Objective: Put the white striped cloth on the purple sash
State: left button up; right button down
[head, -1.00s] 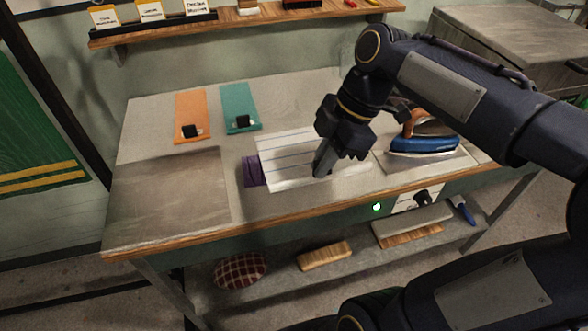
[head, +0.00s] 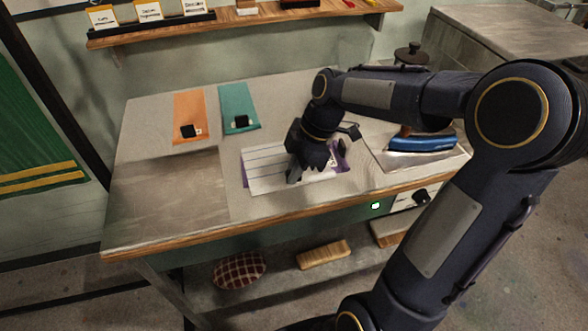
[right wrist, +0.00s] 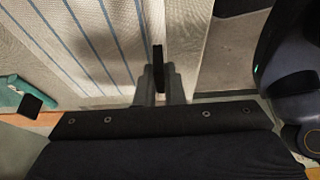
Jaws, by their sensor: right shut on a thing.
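The white striped cloth (head: 266,180) lies flat on the table over the purple sash (head: 341,160). The sash shows at the cloth's right end, with a dark block on it, and as a thin strip at its left edge; the rest is hidden. My right gripper (head: 293,176) is shut on the cloth near its front edge. The right wrist view shows the gripper's fingers (right wrist: 160,82) at the cloth's edge, with the blue-striped cloth (right wrist: 75,40) on the left. My left gripper is not in view.
An orange strip (head: 189,110) and a teal strip (head: 238,100), each with a dark block, lie behind the cloth. A blue iron (head: 420,144) stands to the right on a pale board. The grey panel (head: 165,195) at left is clear.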

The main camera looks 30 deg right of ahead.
jog(key=shift+f, duration=0.2)
jog(key=c, duration=1.5)
grip_release()
jog(key=shift+r, duration=0.1)
jog(key=shift+c, duration=0.2)
